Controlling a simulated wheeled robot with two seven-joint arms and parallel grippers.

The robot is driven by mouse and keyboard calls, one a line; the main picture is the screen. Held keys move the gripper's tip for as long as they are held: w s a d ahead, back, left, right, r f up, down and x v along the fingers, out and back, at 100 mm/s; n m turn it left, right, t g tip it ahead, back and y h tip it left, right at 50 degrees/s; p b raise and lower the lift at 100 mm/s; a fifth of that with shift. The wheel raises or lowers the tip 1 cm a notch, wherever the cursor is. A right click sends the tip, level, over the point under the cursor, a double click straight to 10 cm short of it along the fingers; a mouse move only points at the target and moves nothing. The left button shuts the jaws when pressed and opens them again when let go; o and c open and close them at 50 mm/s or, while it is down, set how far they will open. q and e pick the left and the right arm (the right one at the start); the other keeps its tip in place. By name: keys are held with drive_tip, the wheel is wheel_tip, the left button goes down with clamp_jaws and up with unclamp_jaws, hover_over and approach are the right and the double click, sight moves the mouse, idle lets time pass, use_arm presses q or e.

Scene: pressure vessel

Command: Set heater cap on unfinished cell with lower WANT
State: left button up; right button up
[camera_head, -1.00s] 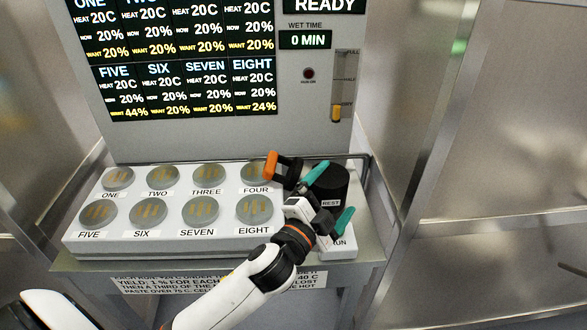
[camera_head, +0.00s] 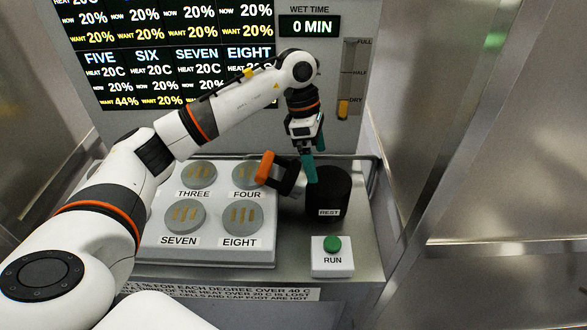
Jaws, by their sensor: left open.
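The heater cap looks like the black cylinder (camera_head: 328,188) at the REST label, with a dark handle (camera_head: 287,177) ending in an orange grip (camera_head: 265,168) on its left; where cap and rest meet is unclear. My left gripper (camera_head: 312,160) points down with teal fingers, open, just above and behind the handle; contact cannot be told. Cell EIGHT (camera_head: 243,218) is bare on the white block. The display (camera_head: 150,62) shows FIVE at NOW 20%, WANT 44%; EIGHT's WANT, 24% earlier, is hidden by my arm. Cell FIVE is hidden too. My right gripper is out of view.
Cells THREE (camera_head: 198,173), FOUR (camera_head: 247,174) and SEVEN (camera_head: 185,216) show bare. A green RUN button (camera_head: 332,244) sits front right. A slider (camera_head: 343,108) is at DRY. A rail runs along the back; metal walls flank the table.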

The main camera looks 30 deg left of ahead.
use_arm(q)
drive_tip(key=a+r+y, duration=0.2)
drive_tip(key=a+y, duration=0.1)
drive_tip(key=a, duration=0.4)
drive_tip(key=p, duration=0.3)
hover_over(287, 174)
drive_tip(key=shift+n+g, duration=0.3)
drive_tip(key=shift+g, duration=0.1)
wheel_tip(287, 174, down, 6)
drive_tip(key=shift+r, duration=0.2)
wheel_tip(287, 174, down, 5)
drive_tip(key=shift+s+r+p, duration=0.1)
drive_tip(key=shift+p, duration=1)
drive_tip(key=shift+f, duration=0.45)
drive_tip(key=c, duration=1.2)
drive_tip(key=shift+r, duration=0.15)
drive_tip(key=shift+c, duration=0.6)
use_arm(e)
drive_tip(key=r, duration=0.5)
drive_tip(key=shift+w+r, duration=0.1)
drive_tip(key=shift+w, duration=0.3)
